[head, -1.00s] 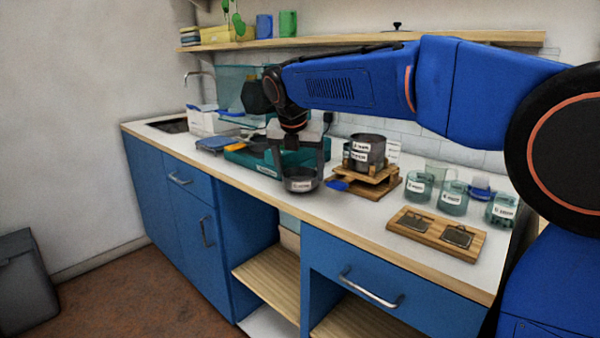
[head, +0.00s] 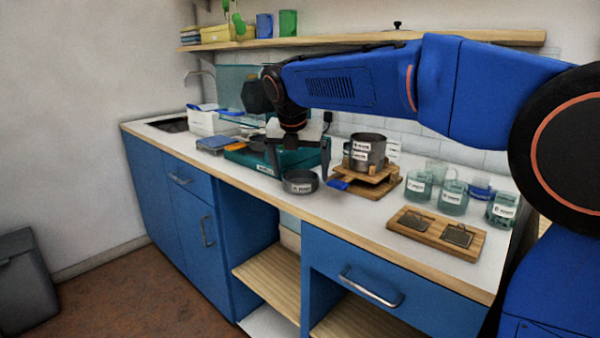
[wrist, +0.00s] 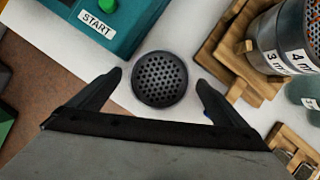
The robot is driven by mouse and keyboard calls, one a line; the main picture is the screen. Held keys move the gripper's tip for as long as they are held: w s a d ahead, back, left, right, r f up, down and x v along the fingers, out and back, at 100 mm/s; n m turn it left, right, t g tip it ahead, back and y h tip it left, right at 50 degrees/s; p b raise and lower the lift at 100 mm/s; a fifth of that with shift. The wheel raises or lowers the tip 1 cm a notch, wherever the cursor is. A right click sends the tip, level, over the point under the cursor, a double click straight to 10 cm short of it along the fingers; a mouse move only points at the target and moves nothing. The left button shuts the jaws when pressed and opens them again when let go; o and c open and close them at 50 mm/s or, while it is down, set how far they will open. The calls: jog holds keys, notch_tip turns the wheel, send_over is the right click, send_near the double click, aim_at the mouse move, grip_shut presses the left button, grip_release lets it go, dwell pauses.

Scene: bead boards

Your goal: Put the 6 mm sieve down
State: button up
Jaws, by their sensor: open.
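The sieve (head: 300,182), a small dark grey round pan with a label too small to read for certain, sits upright on the white counter. In the wrist view the sieve (wrist: 160,79) shows its perforated floor from above. My gripper (head: 298,168) is open just above it. In the wrist view my gripper's fingertips (wrist: 158,80) stand on either side of the sieve, apart from its wall, and nothing is held.
A teal machine marked START (wrist: 104,22) stands behind the sieve. To the right, stacked sieves (head: 367,150) sit on a wooden stand (head: 372,190), with labelled jars (head: 454,197) and a wooden board (head: 437,233) beyond. The counter's front edge is close.

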jog(key=v, duration=1.1)
jog(key=shift+s, duration=0.1)
